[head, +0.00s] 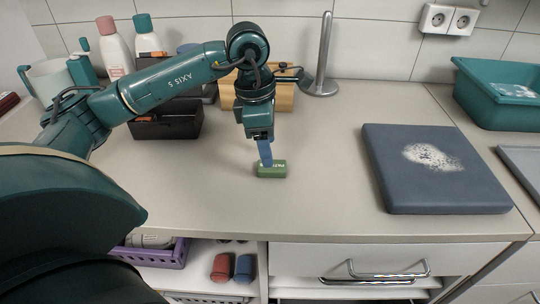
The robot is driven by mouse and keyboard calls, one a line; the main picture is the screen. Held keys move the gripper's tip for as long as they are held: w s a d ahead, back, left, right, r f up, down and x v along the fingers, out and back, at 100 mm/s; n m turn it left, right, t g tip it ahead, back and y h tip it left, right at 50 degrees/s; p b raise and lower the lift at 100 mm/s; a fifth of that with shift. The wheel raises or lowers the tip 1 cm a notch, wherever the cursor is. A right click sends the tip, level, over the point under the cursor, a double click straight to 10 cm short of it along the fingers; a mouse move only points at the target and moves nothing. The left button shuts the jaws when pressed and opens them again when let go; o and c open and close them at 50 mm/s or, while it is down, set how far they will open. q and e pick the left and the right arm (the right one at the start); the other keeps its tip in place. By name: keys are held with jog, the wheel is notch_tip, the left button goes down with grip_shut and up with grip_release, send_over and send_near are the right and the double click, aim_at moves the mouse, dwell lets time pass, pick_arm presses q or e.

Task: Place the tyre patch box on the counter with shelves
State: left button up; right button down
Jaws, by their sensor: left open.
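A small green box (271,171) with pale lettering on its side lies on the beige counter (318,215); I take it for the tyre patch box. The counter has an open shelf below its front edge on the left. My left gripper (266,158) points down right above and behind the green box. Its blue fingers overlap the box's top edge in the picture, and I cannot tell if they touch it. The left gripper is open. My right gripper is not in view.
A dark slate board (436,190) with white powder lies on the right. A teal basin (500,100) stands at the far right. Bottles, a black bin (166,122) and a metal post (322,70) line the back. Counter around the box is clear.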

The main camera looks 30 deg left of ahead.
aim_at(262, 165)
pick_arm(q)
notch_tip(262, 165, up, 7)
jog(key=shift+s+a+r, duration=0.2)
jog(key=shift+s+a, duration=0.1)
jog(key=shift+a, duration=0.15)
dwell(0.3)
